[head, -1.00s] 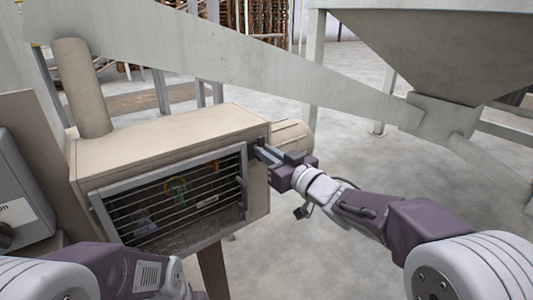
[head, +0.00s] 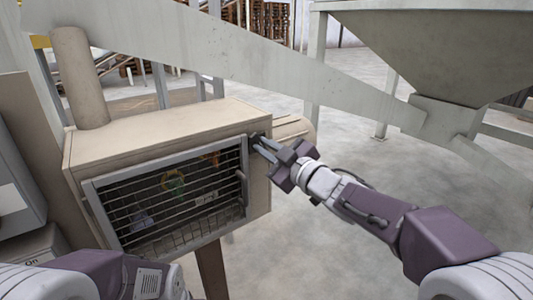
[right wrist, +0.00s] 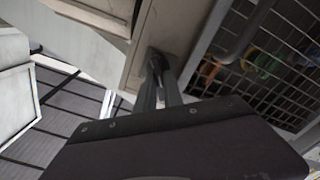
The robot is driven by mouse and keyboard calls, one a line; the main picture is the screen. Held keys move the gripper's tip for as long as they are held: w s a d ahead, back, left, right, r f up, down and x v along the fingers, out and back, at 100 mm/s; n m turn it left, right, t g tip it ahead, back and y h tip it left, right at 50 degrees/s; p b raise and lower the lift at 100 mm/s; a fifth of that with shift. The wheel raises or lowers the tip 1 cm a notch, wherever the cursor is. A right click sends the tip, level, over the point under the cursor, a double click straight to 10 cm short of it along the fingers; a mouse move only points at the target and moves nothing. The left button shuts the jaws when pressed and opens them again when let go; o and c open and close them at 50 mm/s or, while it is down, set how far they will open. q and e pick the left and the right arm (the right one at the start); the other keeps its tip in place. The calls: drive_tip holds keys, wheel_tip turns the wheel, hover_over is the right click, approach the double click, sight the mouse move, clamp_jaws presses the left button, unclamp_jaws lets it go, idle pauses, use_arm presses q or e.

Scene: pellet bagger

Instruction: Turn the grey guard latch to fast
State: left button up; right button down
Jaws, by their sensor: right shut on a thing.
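The grey guard latch (head: 256,136) is a small dark piece on the beige housing, by the upper right corner of the barred guard (head: 170,197). My right gripper (head: 262,146) is at the latch, its two grey fingers shut on it. In the right wrist view the fingers (right wrist: 161,82) meet the dark latch (right wrist: 154,58) beside the guard frame. The fingers hide most of the latch, so I cannot tell how it is turned. The guard lies against the housing front. My left arm shows at the lower left, but its gripper is out of view.
The beige housing (head: 165,132) carries an upright pipe (head: 79,78). The guard's handle (head: 242,187) stands out just below and left of my right fingers. A grey control box (head: 18,195) is at the left, and a hopper (head: 440,45) at the upper right. Floor right of the housing is clear.

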drive_tip(key=n+b, duration=0.2)
drive_tip(key=n, duration=0.1)
drive_tip(key=n+b, duration=0.2)
drive_tip(key=n, duration=0.2)
drive_tip(key=f+n+b, duration=0.1)
drive_tip(key=n+b, duration=0.1)
drive_tip(key=n, duration=0.1)
drive_tip(key=shift+s+a+n, duration=0.15)
drive_tip(key=shift+a+n, duration=0.05)
drive_tip(key=shift+n, duration=0.2)
idle(0.4)
drive_tip(key=c, duration=1.5)
unclamp_jaws()
drive_tip(key=shift+o, duration=0.2)
drive_tip(key=v, duration=0.9)
drive_tip(key=shift+p, duration=0.45)
drive_tip(key=shift+f, duration=0.15)
